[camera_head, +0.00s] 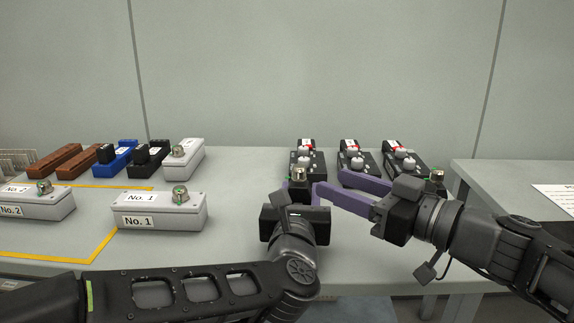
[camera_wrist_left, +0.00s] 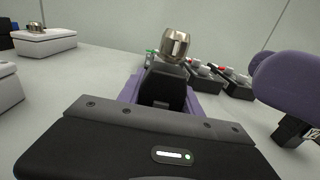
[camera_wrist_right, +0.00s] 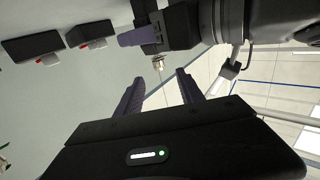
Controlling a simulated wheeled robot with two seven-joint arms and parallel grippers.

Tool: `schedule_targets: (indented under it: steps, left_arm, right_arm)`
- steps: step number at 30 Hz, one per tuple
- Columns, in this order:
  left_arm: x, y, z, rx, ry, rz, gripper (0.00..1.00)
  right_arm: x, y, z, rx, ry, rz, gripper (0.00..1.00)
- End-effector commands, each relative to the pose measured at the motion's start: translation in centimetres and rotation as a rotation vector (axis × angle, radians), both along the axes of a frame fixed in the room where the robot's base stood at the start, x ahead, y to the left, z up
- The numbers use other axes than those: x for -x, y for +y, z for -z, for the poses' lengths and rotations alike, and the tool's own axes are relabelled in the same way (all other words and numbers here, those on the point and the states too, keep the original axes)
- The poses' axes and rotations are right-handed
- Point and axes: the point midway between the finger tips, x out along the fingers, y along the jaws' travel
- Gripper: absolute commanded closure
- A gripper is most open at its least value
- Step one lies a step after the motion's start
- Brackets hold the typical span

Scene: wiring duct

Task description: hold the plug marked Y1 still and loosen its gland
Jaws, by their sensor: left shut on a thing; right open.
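A black plug with a silver metal gland (camera_head: 299,174) on top is held upright at the table's front. My left gripper (camera_head: 300,190) is shut on it. In the left wrist view the plug body (camera_wrist_left: 163,84) sits between the purple fingers and its gland (camera_wrist_left: 174,45) stands clear above. No Y1 mark is readable. My right gripper (camera_head: 329,182) is open, just right of the gland, its purple fingers pointing left. In the right wrist view the gland (camera_wrist_right: 158,62) shows just beyond and between the open fingertips (camera_wrist_right: 160,74), apparently not touched.
Three black units (camera_head: 349,145) with white knobs and red parts stand behind the grippers. Another metal gland (camera_head: 437,175) shows beside my right wrist. Box No. 1 (camera_head: 150,222) and box No. 2 (camera_head: 22,211) stand left, near yellow tape (camera_head: 103,245). Bare table lies between box No. 1 and my left gripper.

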Motion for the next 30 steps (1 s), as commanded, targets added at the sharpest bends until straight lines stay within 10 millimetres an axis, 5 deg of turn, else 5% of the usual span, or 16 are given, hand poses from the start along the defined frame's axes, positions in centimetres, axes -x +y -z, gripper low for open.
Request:
schedule_targets:
  steps: [11, 30]
  left_arm:
    - [0.0, 0.0, -0.1, 0.0, -0.001, 0.0, 1.0]
    - [0.0, 0.0, -0.1, 0.0, -0.001, 0.0, 1.0]
  right_arm:
    - [-1.1, 1.3, 0.1, 0.002, 0.001, 0.0, 0.55]
    - [-7.5, 9.0, 0.1, 0.002, 0.001, 0.0, 0.55]
